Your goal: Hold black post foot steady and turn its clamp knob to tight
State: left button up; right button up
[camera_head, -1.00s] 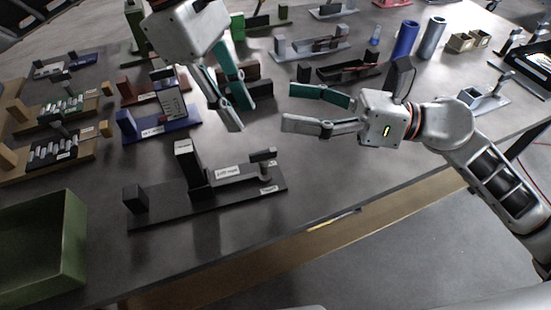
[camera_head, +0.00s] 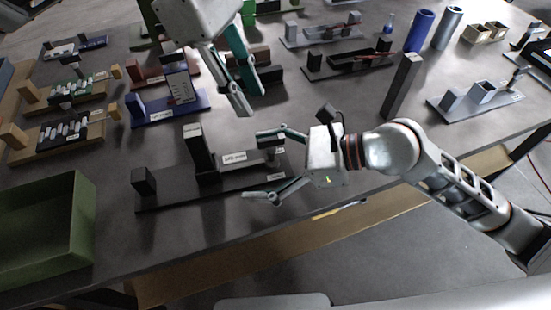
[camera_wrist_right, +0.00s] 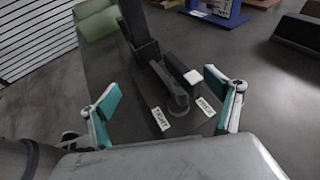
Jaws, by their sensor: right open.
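The black post foot (camera_head: 160,198) lies along the table's front edge, with a tall upright block and a labelled bar on it. Its clamp knob (camera_head: 270,143), a dark bar on a short stem, is at its right end. In the right wrist view, the knob bar (camera_wrist_right: 183,66) and two labels lie beyond the fingers. My right gripper (camera_head: 258,165) is open, its fingers on the near and far sides of the knob end; contact cannot be told. My left gripper (camera_head: 252,103) is open and empty, above and behind the foot.
A green bin (camera_head: 80,225) stands at the front left. A blue stand (camera_head: 165,122) and brown trays (camera_head: 60,150) are behind and left. A tall dark post (camera_head: 401,88) stands behind my right arm.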

jog(key=shift+x, duration=1.35)
jog(key=shift+c, duration=0.5)
